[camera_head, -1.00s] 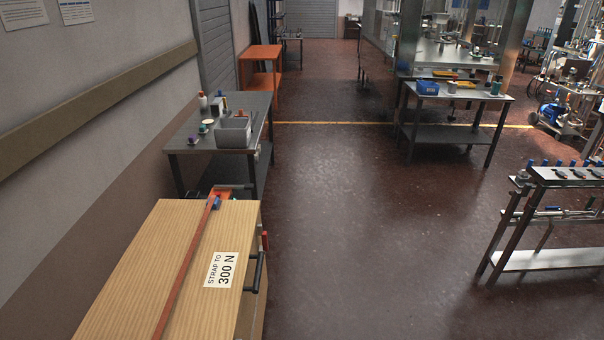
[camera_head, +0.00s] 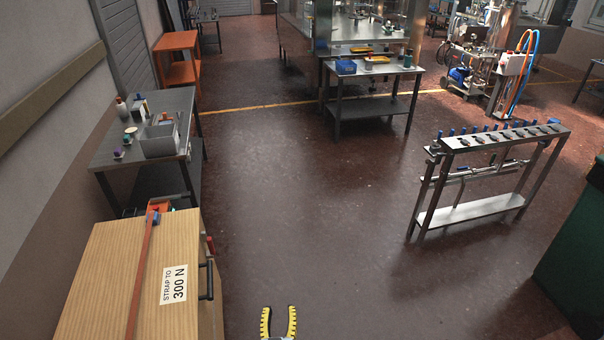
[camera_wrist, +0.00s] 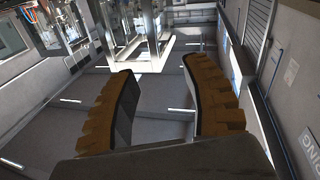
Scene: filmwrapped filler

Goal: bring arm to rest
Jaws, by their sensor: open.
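My gripper (camera_head: 278,324) shows at the bottom edge of the head view, with two yellow and black fingers spread apart. It is open and nothing is between the fingers. It is over bare floor, to the right of the wooden crate in the picture. In the wrist view the two ribbed fingers (camera_wrist: 166,105) stand apart, with only floor and distant steel equipment beyond them. The rest of my arm is outside the head view.
A wooden crate (camera_head: 95,275) with a strap and a "300 N" label stands at lower left. Behind it is a grey table (camera_head: 105,158) with a bin. A steel rack (camera_head: 470,207) stands right, a green container (camera_head: 575,265) at the right edge. The floor between is clear.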

